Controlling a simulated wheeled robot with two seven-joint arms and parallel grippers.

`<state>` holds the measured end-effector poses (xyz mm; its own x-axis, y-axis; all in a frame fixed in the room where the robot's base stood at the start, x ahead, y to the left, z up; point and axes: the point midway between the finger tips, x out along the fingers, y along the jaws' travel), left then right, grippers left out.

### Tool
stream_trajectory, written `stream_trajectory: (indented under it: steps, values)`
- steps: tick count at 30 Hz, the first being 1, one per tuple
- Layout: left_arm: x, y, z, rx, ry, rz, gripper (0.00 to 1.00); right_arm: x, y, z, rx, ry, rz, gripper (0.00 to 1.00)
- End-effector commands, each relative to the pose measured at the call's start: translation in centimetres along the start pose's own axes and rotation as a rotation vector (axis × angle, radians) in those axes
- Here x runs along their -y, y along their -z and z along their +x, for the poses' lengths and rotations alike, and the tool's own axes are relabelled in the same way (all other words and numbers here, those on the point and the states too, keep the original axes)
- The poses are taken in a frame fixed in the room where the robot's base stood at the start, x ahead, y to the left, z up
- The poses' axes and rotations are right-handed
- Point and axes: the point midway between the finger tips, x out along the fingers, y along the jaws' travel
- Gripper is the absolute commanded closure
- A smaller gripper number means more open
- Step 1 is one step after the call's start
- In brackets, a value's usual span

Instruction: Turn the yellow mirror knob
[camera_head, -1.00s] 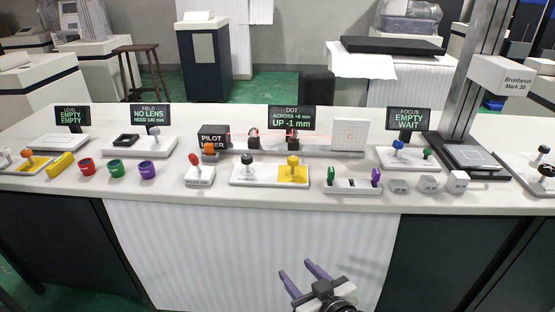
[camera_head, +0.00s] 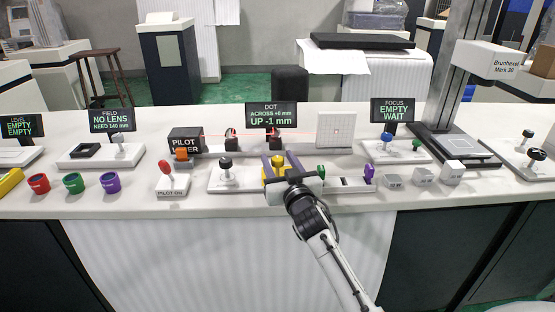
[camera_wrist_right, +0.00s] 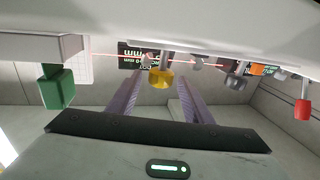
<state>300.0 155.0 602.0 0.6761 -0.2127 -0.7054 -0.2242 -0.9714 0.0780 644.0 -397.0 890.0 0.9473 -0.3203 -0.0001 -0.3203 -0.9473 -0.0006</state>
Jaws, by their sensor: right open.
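The yellow mirror knob (camera_head: 277,161) stands on a yellow patch of the two-knob white plate (camera_head: 224,184), below the dot screen (camera_head: 271,115) reading "ACROSS +0 mm, UP -1 mm". My right gripper (camera_head: 279,158) is open over this patch, with a purple finger on each side of the knob. The right wrist view, which is upside down, shows the yellow knob (camera_wrist_right: 160,78) between the two fingertips, with gaps on both sides. My gripper body hides part of the plate. My left gripper is not in view.
A black knob (camera_head: 225,163) stands left on the same plate. A red-topped lever (camera_head: 165,167) is further left. A red beam crosses behind to a white grid target (camera_head: 336,129).

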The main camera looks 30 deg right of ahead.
Motion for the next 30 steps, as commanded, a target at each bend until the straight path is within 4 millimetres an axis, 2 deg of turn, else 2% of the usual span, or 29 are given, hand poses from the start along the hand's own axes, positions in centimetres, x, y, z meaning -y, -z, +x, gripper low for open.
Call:
stream_trajectory:
  steps: [4, 12, 20, 23, 30]
  values:
    - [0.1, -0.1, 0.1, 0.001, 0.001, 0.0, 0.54, 0.0, 0.0, 1.0, 0.0, 0.0, -0.001, 0.54]
    - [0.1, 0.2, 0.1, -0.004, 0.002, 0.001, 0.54, 0.0, 0.0, 1.1, 0.0, 0.001, -0.001, 0.54]
    - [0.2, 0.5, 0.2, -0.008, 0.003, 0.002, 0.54, 0.0, 0.0, 1.1, 0.0, 0.0, -0.001, 0.95]
    - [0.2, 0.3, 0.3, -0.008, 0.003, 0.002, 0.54, 0.0, -0.1, 1.1, 0.0, -0.003, 0.001, 0.95]
    - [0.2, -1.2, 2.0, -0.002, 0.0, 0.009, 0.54, 0.2, -0.4, 1.2, -0.006, -0.091, 0.009, 0.95]
